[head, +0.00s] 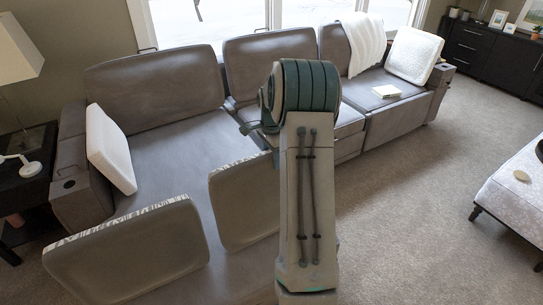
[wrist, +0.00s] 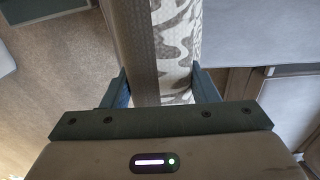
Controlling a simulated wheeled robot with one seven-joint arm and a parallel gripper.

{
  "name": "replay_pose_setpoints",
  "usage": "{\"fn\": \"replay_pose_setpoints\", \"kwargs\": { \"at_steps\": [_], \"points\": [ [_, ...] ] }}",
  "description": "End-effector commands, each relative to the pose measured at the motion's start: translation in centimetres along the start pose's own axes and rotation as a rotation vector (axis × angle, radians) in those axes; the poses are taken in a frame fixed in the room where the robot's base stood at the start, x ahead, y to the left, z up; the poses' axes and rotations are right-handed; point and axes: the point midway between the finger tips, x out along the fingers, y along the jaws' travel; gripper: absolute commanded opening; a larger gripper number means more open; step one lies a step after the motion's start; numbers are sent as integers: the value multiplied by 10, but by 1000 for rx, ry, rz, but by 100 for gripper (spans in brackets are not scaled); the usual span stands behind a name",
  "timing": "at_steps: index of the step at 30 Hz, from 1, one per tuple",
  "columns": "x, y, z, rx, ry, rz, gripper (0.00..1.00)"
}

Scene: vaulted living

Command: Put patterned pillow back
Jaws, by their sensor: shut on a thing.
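In the wrist view my gripper (wrist: 160,80) is shut on a patterned pillow (wrist: 178,45), with one finger on each face. One side of it is plain beige weave and the other has a grey and white pattern. In the head view two beige pillows with patterned edges stand upright at the near side of the grey leather sofa (head: 165,150): one at the lower left (head: 130,260) and one in the middle (head: 238,205), partly behind my arm. My arm hides my gripper there; the middle pillow, beside the arm, appears to be the held one.
A white pillow (head: 110,148) leans on the sofa's left arm. A white cushion (head: 414,55), a throw (head: 362,42) and a small book (head: 387,92) are at its far right. A side table with a lamp (head: 18,55) is left. Carpet (head: 420,210) at right is clear before an ottoman (head: 515,185).

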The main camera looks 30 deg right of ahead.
Motion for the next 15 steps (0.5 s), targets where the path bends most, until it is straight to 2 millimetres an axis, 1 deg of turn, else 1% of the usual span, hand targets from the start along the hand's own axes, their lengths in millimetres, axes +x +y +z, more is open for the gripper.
{"fn": "replay_pose_setpoints", "kwargs": {
  "at_steps": [3,4,5,6,15],
  "points": [
    [2,0,0,0,1,-1,0],
    [3,0,0,0,0,1,56],
    [2,0,0,0,0,0,65],
    [2,0,0,0,0,1,76],
    [1,0,0,0,0,0,76]
  ]
}}
